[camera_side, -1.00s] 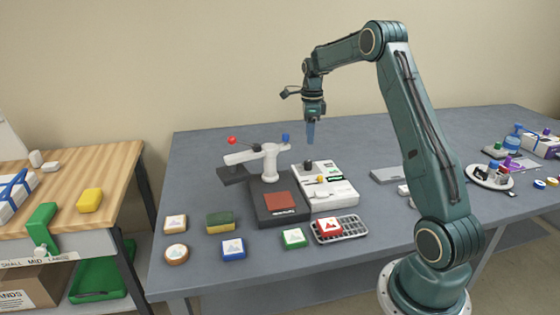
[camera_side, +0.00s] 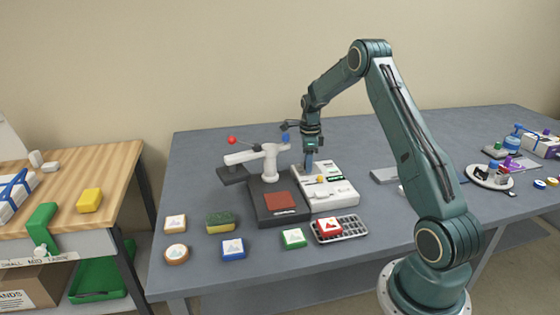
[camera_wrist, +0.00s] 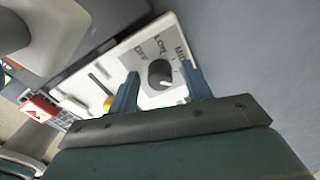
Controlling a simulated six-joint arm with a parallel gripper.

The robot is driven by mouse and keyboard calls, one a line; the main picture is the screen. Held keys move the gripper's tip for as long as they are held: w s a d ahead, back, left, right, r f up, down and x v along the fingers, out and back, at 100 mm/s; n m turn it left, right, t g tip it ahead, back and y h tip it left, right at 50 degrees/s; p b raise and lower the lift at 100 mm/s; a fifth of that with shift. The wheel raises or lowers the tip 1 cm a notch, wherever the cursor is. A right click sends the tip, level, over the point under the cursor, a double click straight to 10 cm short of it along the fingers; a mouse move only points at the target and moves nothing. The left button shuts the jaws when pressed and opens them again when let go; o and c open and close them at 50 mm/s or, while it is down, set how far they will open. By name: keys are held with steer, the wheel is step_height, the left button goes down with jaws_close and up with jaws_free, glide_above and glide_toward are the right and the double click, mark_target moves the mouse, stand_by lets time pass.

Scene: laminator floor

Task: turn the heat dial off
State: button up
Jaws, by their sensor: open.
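The heat dial (camera_wrist: 160,73) is a dark round knob on the white control box (camera_side: 340,196). Labels reading OFF, LOW and MID curve around it in the wrist view. A pale mark on the dial sits on its lower right side, away from the OFF label. My gripper (camera_side: 309,168) points down at the back left part of the box. In the wrist view my gripper (camera_wrist: 160,82) is open, with one blue finger on each side of the dial. I cannot tell whether either finger touches it. In the side view my fingers hide the dial.
A white press arm with a red ball (camera_side: 232,140) stands left of the box, above a dark base with a reddish pad (camera_side: 281,201). A yellow knob (camera_wrist: 108,103) is close to the dial. A red stamp block (camera_side: 328,226) sits on a grey rack in front.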

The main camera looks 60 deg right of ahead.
steer(key=c, duration=1)
steer(key=shift+o, duration=0.2)
steer(key=shift+n, duration=0.8)
steer(key=o, duration=1)
steer(key=shift+c, duration=0.2)
